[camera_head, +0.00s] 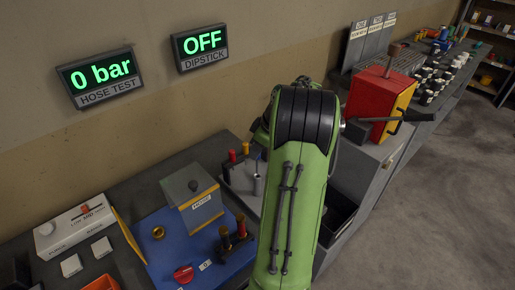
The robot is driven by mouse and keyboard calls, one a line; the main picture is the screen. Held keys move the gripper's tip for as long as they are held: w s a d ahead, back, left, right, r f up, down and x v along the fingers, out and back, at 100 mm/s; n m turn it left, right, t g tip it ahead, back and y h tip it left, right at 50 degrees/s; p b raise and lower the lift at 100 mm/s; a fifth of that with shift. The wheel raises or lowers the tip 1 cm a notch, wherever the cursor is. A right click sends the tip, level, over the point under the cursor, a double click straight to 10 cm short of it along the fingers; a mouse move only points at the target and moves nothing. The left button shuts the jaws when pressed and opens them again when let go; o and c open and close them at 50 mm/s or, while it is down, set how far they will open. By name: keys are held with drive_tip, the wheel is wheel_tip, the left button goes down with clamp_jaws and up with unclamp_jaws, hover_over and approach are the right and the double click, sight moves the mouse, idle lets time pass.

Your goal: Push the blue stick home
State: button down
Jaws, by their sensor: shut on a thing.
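A grey block (240,176) on the bench holds a red-topped stick (232,156) and a yellow-topped stick (245,148). A small grey upright cylinder (258,186) stands at its right, with a dark bluish part (257,157) above it. I cannot tell whether this is the blue stick or how deep it sits. My green arm covers the area just right of it. My gripper is hidden behind the arm. A wall display (201,47) reads OFF, DIPSTICK.
A second display (100,78) reads 0 bar, HOSE TEST. A blue mat (165,252) holds a grey box (193,205), a red knob (184,274) and dark fittings (232,238). A red and yellow box with a lever (377,105) stands right of my arm. Open floor lies right.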

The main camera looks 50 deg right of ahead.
sight(258, 173)
drive_tip(key=shift+f+b, duration=0.5)
drive_tip(key=shift+f, duration=0.3)
drive_tip(key=shift+f+b, duration=1.45)
drive_tip(key=shift+f, duration=0.3)
drive_tip(key=shift+f+b, duration=0.95)
drive_tip(key=shift+f, duration=0.2)
drive_tip(key=shift+f+b, duration=0.45)
drive_tip(key=shift+f, duration=0.05)
drive_tip(key=c, duration=0.9)
unclamp_jaws()
drive_tip(key=shift+r, duration=0.1)
